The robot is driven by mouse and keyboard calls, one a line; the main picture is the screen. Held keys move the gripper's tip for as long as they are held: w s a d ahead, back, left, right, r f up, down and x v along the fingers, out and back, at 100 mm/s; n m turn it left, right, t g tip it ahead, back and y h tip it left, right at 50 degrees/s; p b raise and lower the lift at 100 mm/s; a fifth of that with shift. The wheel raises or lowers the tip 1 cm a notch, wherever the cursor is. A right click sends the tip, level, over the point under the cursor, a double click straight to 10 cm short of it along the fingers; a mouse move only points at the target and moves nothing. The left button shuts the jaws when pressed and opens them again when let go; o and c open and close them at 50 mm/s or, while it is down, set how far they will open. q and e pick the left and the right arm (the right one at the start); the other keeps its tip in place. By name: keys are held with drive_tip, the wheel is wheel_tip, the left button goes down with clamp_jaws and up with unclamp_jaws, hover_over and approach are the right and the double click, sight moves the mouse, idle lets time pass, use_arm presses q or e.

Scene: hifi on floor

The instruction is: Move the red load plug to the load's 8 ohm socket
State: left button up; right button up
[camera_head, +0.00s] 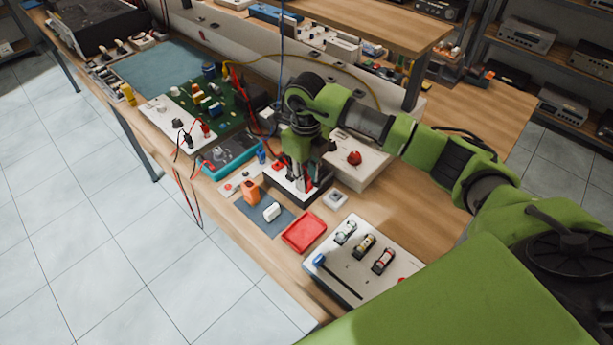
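My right gripper (298,178) points down over a small dark box with a white top (318,193), seemingly the load. Its fingertips are close to the box top. Red shows at the fingers, but I cannot tell whether it is the red load plug or a socket. The gripper hides most of the box top, so I cannot read the 8 ohm socket. Whether the fingers are shut on anything is too small to tell. My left gripper is not in view.
A grey box with a red knob (354,158) stands right behind the gripper. A teal meter (230,154), green circuit board (222,105) and leads lie left. A red tray (304,232) and a panel with fuse-like parts (358,258) lie in front. Bare wood (415,205) is free at right.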

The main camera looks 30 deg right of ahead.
idle(0.3)
drive_tip(key=shift+r, duration=0.25)
wheel_tip(320, 180, up, 16)
drive_tip(key=p, duration=0.3)
drive_tip(key=shift+r, duration=0.25)
idle(0.4)
drive_tip(key=shift+o, duration=0.5)
idle(1.6)
